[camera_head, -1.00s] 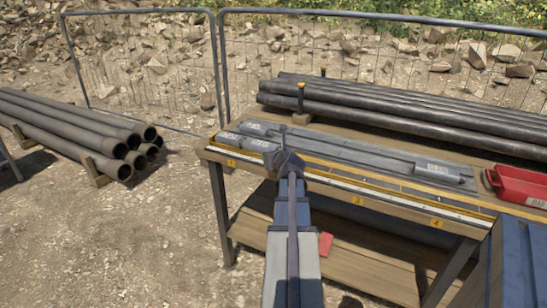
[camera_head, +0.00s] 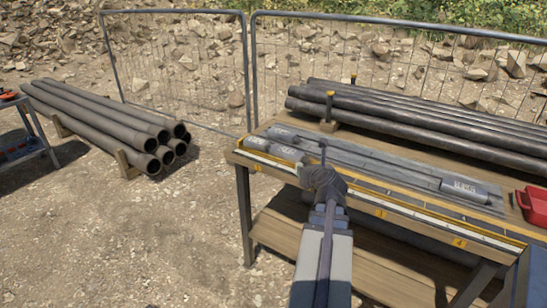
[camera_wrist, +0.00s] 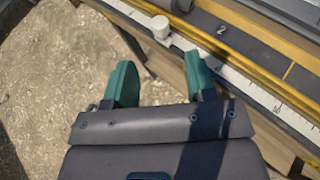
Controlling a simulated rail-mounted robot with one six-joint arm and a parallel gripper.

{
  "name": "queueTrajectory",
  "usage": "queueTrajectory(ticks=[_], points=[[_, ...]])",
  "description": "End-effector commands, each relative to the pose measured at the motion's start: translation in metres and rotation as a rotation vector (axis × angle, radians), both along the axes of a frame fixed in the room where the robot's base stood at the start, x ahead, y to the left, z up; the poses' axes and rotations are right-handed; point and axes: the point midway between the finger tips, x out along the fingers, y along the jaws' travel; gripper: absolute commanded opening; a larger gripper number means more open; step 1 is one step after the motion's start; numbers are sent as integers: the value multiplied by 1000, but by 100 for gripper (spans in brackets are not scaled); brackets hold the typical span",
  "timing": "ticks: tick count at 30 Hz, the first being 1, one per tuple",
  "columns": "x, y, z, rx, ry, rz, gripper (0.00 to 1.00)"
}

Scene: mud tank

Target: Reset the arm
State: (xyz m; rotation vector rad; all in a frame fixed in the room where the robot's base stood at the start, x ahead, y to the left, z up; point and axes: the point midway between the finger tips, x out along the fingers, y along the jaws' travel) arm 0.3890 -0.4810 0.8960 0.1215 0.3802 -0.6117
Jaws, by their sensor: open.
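My gripper shows in the wrist view (camera_wrist: 160,85) with its two green fingers apart and nothing between them. It is over the front edge of the workbench (camera_wrist: 170,70), beside the white measuring strip and the mark 2. In the head view my arm reaches up from the bottom, and its dark wrist (camera_head: 325,180) is in front of the bench's front edge.
Grey cylinders (camera_head: 285,150) and a labelled one (camera_head: 464,188) lie in the bench tray. Long dark pipes (camera_head: 420,118) lie behind them. A red bin (camera_head: 534,205) stands at the right. More pipes (camera_head: 105,125) are stacked on the ground at left, before a wire fence (camera_head: 180,60). Open gravel lies left.

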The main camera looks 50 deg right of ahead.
Motion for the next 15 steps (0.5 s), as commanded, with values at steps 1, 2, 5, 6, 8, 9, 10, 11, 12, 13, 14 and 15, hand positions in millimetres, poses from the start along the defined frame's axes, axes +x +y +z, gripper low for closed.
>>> queueTrajectory(ticks=[1, 2, 5, 6, 8, 9, 10, 11, 12, 13, 14, 15], points=[[0, 0, 0, 0, 0, 0, 51], [0, 0, 0, -2, 1, 1, 51], [1, 2, -1, -62, 53, 43, 51], [1, 4, -4, -112, 106, 93, 51], [1, 12, -12, -222, 238, 210, 51], [0, 19, -20, -310, 348, 315, 51], [-3, 25, -27, -384, 439, 408, 51], [-5, 32, -34, -460, 531, 512, 51], [-2, 49, -44, -568, 646, 679, 51], [3, 64, -52, -652, 726, 817, 51], [9, 81, -59, -739, 795, 966, 51], [17, 107, -69, -861, 875, 1178, 51]])
